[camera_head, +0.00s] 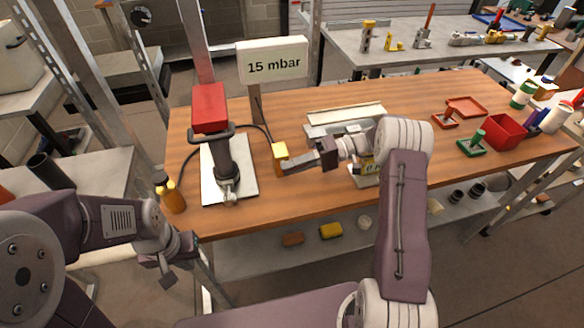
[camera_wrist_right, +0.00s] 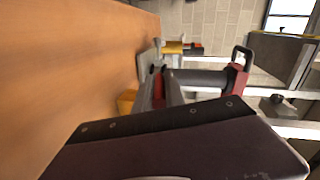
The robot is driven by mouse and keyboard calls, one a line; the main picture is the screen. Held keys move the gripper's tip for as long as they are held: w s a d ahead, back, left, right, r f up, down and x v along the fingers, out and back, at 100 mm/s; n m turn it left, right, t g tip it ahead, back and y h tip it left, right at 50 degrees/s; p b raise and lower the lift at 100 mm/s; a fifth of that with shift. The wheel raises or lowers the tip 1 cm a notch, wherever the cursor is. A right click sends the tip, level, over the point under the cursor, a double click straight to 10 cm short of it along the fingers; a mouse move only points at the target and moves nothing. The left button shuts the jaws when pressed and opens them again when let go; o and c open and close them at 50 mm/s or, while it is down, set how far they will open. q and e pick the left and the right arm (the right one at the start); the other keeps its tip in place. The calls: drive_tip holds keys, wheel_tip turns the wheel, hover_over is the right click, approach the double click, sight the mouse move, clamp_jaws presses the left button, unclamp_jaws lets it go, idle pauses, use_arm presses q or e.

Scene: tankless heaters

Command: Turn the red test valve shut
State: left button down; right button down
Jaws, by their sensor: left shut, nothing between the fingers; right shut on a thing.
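A grey pump (camera_head: 226,158) with a red box-shaped top (camera_head: 209,108) and a dark handle stands on a pale base plate at the left of the table. No other red valve part is clear; I cannot tell which part is the test valve. A yellow block (camera_head: 280,151) stands right of the pump. My right gripper (camera_head: 288,166) is shut at this block, apparently on it; its fingertips are hard to see. In the right wrist view the yellow block (camera_wrist_right: 126,102) is partly hidden by my dark gripper body. My left gripper (camera_head: 168,272) is shut and empty, below the table's front left edge.
A "15 mbar" sign (camera_head: 272,61) stands behind the pump, with a black hose nearby. A white panel (camera_head: 340,112) lies behind my right arm. Red trays and a red bin (camera_head: 505,132) are at the right.

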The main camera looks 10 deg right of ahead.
drive_tip(key=shift+s+f, duration=0.1)
drive_tip(key=shift+f, duration=0.05)
drive_tip(key=c, duration=1.4)
unclamp_jaws()
